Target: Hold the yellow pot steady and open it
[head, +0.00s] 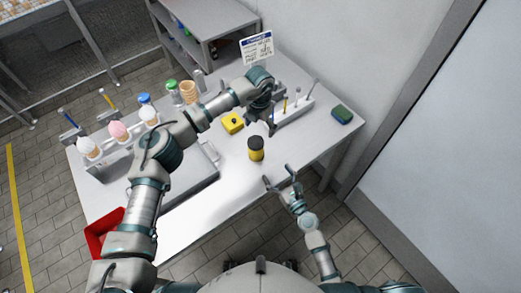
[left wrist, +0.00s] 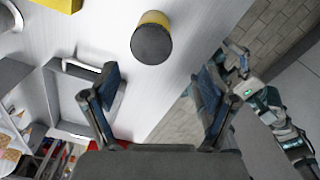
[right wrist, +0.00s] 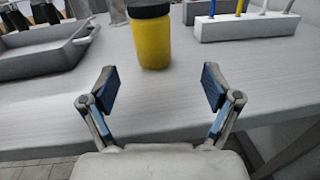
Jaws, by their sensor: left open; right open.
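The yellow pot (head: 256,152) with a black lid stands upright near the table's front edge. My left gripper (head: 261,123) is open above and behind the pot, apart from it. In the left wrist view the pot's dark lid (left wrist: 152,44) lies beyond the open fingers (left wrist: 160,90). My right gripper (head: 279,180) is open and empty in front of the pot, just off the table edge. In the right wrist view the pot (right wrist: 153,40) stands straight ahead, beyond the open fingers (right wrist: 163,88). Neither gripper touches it.
The white table (head: 305,140) is clear around the pot. A yellow box (head: 232,123) and a white holder with upright tools (head: 295,110) stand behind it. A grey tray (head: 190,190) is at left, with ice-cream cones (head: 118,131) in a rack. A green sponge (head: 342,114) lies at right.

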